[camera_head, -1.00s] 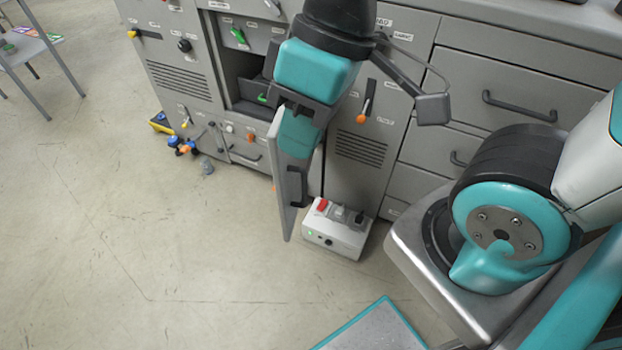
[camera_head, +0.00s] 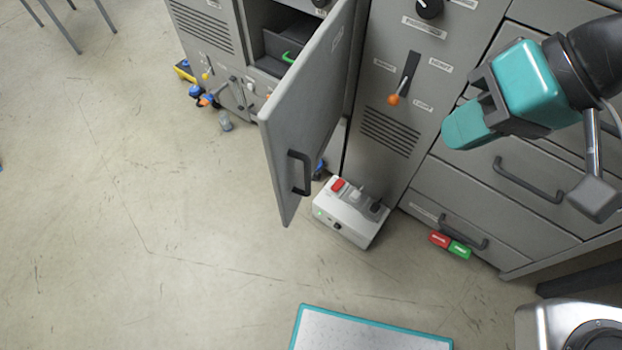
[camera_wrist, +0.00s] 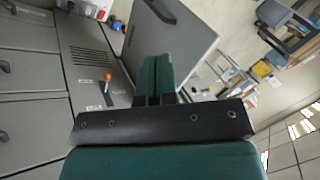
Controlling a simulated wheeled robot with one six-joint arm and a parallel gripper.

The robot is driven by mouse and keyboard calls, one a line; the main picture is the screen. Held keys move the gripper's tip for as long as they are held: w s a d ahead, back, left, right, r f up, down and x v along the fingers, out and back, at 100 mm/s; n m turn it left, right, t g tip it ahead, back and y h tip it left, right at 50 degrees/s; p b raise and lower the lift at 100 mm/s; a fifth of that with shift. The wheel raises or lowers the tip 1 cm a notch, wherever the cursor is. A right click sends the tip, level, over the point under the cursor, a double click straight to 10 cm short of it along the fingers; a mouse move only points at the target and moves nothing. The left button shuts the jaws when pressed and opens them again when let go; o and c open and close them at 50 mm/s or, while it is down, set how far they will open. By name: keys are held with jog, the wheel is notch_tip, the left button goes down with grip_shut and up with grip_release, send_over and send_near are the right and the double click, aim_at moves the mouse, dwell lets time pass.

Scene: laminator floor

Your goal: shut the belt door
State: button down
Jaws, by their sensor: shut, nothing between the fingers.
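A grey door (camera_head: 300,120) stands open, swung out from the cabinet front. Its dark bar handle (camera_head: 299,173) is near the lower free edge. The small label on the door is too small to read. The door also shows in the wrist view (camera_wrist: 190,45), beyond my fingers. My gripper (camera_head: 462,129) is teal, shut and empty. It is to the right of the door, in front of the cabinet and apart from the door. In the wrist view my gripper (camera_wrist: 155,62) has its fingers together.
A grey box with a red switch (camera_head: 350,212) stands on the floor right of the door's lower edge. An orange-tipped lever (camera_head: 394,98) is on the cabinet between door and gripper. Drawers with handles (camera_head: 528,180) are at right.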

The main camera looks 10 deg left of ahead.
jog(key=w+a+f+m+t+y+b, duration=0.1)
jog(key=w+a+f+m+y+b, duration=0.3)
jog(key=f, duration=0.7)
jog(key=w+a+f+m+h+b, duration=0.1)
jog(key=a+f+m+b, duration=0.2)
jog(key=a+f+b, duration=0.55)
jog(key=p, duration=0.2)
send_near(283, 178)
jog(key=x, duration=0.6)
jog(key=shift+d+f, duration=0.35)
jog(key=shift+f, duration=0.05)
jog(key=shift+w+a, duration=0.1)
jog(key=shift+a, duration=0.4)
